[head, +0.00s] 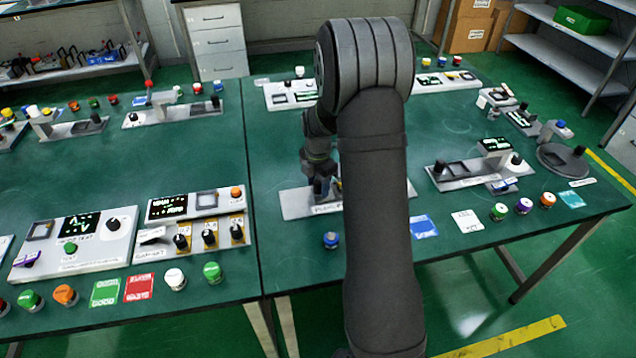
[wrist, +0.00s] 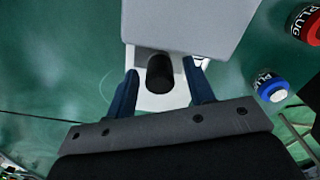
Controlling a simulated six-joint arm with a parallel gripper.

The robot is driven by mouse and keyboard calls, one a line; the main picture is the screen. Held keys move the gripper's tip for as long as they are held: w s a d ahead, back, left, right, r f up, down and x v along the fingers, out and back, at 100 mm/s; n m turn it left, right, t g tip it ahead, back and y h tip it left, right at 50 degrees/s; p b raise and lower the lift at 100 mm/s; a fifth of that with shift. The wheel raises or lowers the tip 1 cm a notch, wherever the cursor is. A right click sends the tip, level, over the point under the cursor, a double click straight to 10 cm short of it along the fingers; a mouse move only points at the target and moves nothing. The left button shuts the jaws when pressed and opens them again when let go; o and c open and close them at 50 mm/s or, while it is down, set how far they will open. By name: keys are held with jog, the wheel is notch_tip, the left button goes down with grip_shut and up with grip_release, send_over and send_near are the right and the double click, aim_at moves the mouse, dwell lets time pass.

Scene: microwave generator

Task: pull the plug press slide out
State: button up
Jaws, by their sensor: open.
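The plug press (head: 297,204) stands on the green table, mostly hidden behind my arm in the head view. In the wrist view its grey housing (wrist: 190,22) is at the top, with a white slide (wrist: 150,101) coming out below it. A black knob (wrist: 160,74) stands on the slide. My gripper (wrist: 159,70) is open, with one blue finger on each side of the knob and visible gaps between. In the head view my gripper (head: 319,188) is low over the press, and the knob cannot be made out there.
A blue plug (wrist: 270,87) and a red plug (wrist: 311,22) stand to the right in the wrist view. The blue plug (head: 330,240) is in front of the press in the head view. Another station (head: 470,172) stands to the right.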

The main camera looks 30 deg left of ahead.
grip_shut()
jog(key=s+a, duration=0.6)
jog(key=shift+s+a, duration=0.35)
jog(key=shift+a, duration=0.05)
grip_release()
notch_tip(320, 180, up, 18)
jog(key=shift+f, duration=0.25)
jog(key=shift+f, duration=0.1)
dwell(0.6)
